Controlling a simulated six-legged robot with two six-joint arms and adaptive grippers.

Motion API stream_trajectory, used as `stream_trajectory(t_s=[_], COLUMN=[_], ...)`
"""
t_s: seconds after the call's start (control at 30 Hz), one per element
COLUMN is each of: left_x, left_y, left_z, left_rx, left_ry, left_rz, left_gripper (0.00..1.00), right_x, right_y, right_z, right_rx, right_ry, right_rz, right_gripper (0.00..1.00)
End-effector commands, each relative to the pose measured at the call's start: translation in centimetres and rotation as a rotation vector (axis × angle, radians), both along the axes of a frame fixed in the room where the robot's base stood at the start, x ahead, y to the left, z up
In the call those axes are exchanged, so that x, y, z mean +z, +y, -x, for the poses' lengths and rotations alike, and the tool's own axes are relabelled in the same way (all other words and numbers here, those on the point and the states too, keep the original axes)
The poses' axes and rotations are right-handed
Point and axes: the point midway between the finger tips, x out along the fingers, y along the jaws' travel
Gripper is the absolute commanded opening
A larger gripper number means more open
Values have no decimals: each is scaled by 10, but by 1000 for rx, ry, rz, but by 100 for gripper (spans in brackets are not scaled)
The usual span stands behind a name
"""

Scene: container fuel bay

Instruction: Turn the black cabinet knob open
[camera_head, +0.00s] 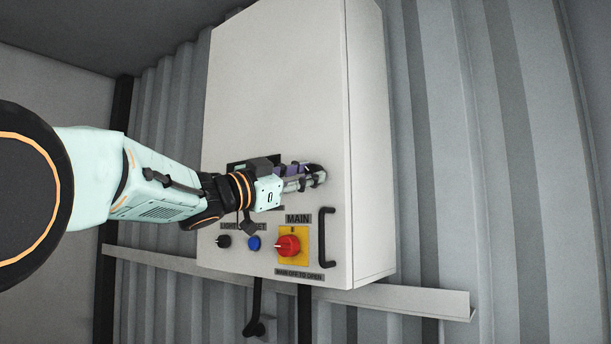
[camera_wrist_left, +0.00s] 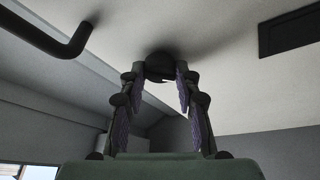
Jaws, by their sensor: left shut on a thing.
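The black cabinet knob (camera_wrist_left: 160,66) shows in the left wrist view as a dark round shape on the pale cabinet door, between the fingertips. My left gripper (camera_head: 318,177) is at the door of the white cabinet (camera_head: 275,80), above the MAIN label. Its fingers also show in the left wrist view (camera_wrist_left: 160,78), closed on the knob from both sides. In the head view the gripper hides the knob. The knob's exact angle cannot be told. My right gripper is in neither view.
Below the gripper are a red rotary switch (camera_head: 288,245) on a yellow plate, a blue button (camera_head: 254,243) and a small black switch (camera_head: 223,241). A black door handle (camera_head: 327,238) stands out at the door's right edge. Corrugated wall (camera_head: 500,150) lies behind; a ledge (camera_head: 420,299) runs below.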

Motion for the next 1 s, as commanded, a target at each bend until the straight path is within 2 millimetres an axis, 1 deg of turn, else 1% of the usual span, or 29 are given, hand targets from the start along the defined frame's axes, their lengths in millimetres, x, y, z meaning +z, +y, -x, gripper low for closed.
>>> stream_trajectory(t_s=[0.3, 0.6, 0.8, 1.0], left_x=[4, 5, 5, 6], left_y=[2, 2, 2, 2], left_z=[-1, -1, -1, -1], left_rx=[1, 1, 0, 1], left_ry=[-182, -330, -403, -447], left_rz=[-243, -449, -550, -611], left_gripper=[1, 1, 0, 0], right_x=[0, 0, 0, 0], right_y=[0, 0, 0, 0], right_z=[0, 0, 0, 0], right_rx=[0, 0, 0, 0], right_ry=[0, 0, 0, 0], right_rz=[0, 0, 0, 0], right_gripper=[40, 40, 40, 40])
